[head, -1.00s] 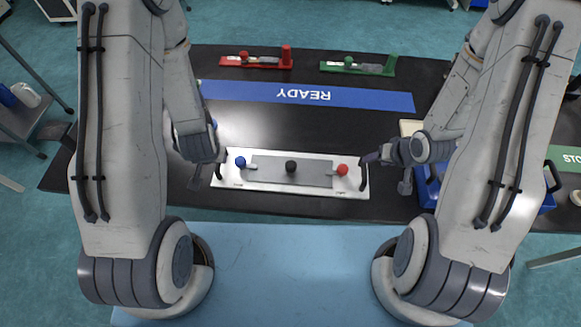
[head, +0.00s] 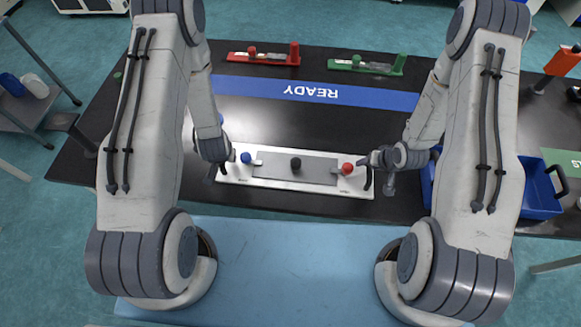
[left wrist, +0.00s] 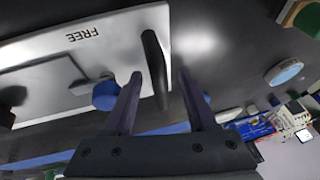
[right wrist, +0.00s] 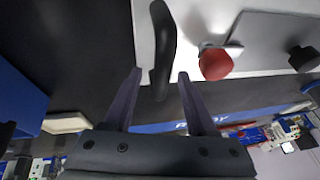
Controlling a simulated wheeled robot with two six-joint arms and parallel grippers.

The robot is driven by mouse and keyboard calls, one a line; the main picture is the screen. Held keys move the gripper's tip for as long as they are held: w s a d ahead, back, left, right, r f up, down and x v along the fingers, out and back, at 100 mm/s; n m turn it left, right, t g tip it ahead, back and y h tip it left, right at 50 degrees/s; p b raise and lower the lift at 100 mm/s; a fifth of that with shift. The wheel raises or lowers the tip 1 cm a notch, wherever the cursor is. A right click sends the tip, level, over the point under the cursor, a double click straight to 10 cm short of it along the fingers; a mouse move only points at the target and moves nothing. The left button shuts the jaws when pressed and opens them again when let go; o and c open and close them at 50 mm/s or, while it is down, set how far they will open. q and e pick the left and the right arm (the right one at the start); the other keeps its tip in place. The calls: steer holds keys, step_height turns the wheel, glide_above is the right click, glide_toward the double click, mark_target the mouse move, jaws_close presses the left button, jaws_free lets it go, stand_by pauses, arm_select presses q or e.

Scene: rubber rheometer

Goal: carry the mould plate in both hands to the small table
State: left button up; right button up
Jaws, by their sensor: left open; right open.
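The mould plate (head: 262,180) is a pale flat plate on the black table, with a grey inner plate, blue, black and red knobs, and a dark handle at each end. My left gripper (head: 218,166) is open at the plate's left handle. In the left wrist view that handle (left wrist: 155,62) lies between the spread fingers (left wrist: 160,78), beside the label FREE. My right gripper (head: 374,166) is open at the right handle. In the right wrist view that handle (right wrist: 162,45) stands between the open fingertips (right wrist: 160,74). I cannot tell whether any finger touches a handle.
A blue READY strip (head: 315,93) crosses the black table behind the plate. Red (head: 265,58) and green (head: 366,66) fixtures stand at the back. A blue tray (head: 538,200) is to the right. A small grey table (head: 30,112) with bottles stands at the left edge.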

arm_select(q)
steer(key=shift+f, duration=0.15)
arm_select(e)
steer(key=shift+w+f, duration=0.1)
steer(key=shift+f, duration=0.05)
arm_select(q)
steer(key=shift+c, duration=0.4)
arm_select(e)
steer(key=shift+c, duration=0.4)
arm_select(q)
jaws_close()
arm_select(e)
jaws_close()
arm_select(q)
steer(key=shift+w, duration=0.1)
